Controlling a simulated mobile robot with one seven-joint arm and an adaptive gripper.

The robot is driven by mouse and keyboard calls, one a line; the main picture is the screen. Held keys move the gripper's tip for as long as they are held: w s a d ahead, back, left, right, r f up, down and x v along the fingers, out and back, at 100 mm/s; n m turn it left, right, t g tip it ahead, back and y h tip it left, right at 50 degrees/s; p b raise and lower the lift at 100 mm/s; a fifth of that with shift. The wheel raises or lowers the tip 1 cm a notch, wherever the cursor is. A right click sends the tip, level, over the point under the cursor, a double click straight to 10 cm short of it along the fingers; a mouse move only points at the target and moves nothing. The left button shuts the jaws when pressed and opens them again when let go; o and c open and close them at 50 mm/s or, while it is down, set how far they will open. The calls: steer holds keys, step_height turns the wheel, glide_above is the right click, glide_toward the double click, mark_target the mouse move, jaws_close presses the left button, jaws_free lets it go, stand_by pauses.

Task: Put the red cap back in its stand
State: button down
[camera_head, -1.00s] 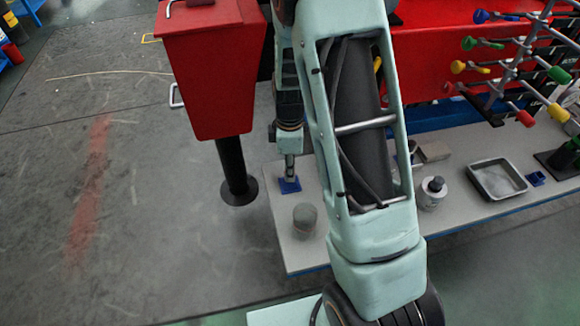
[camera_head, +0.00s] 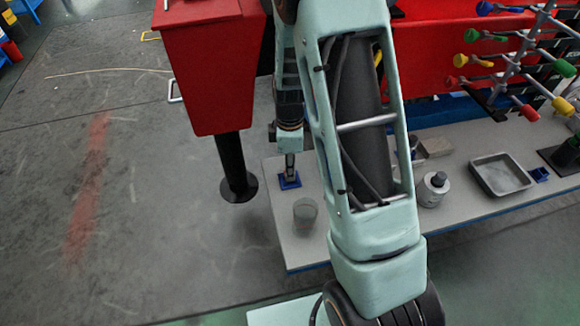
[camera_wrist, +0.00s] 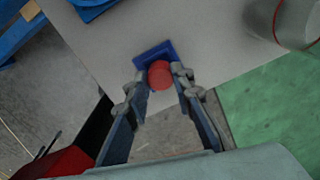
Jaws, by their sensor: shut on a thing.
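The red cap (camera_wrist: 159,75) is round and sits between my fingertips in the wrist view. My gripper (camera_wrist: 154,84) is shut on it. A small blue square stand (camera_wrist: 142,60) lies directly behind the cap in that view, and the cap covers part of it. I cannot tell whether the cap is in the stand or just above it. In the head view the blue stand (camera_head: 289,180) is on the grey bench top, with my gripper (camera_head: 290,172) right at it. The cap is hidden there.
A grey cup-like container (camera_head: 305,213) stands close in front of the stand on the bench (camera_head: 300,250). A bottle (camera_head: 433,189), a metal tray (camera_head: 501,174) and another small blue holder (camera_head: 539,174) are to the right.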

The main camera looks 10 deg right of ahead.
steer(key=shift+f+b, duration=0.3)
steer(key=shift+f, duration=0.2)
steer(key=c, duration=1.6)
jaws_free()
steer(key=shift+r, duration=0.1)
steer(key=shift+r+p, duration=1.7)
steer(key=shift+r, duration=0.8)
step_height(320, 180, up, 12)
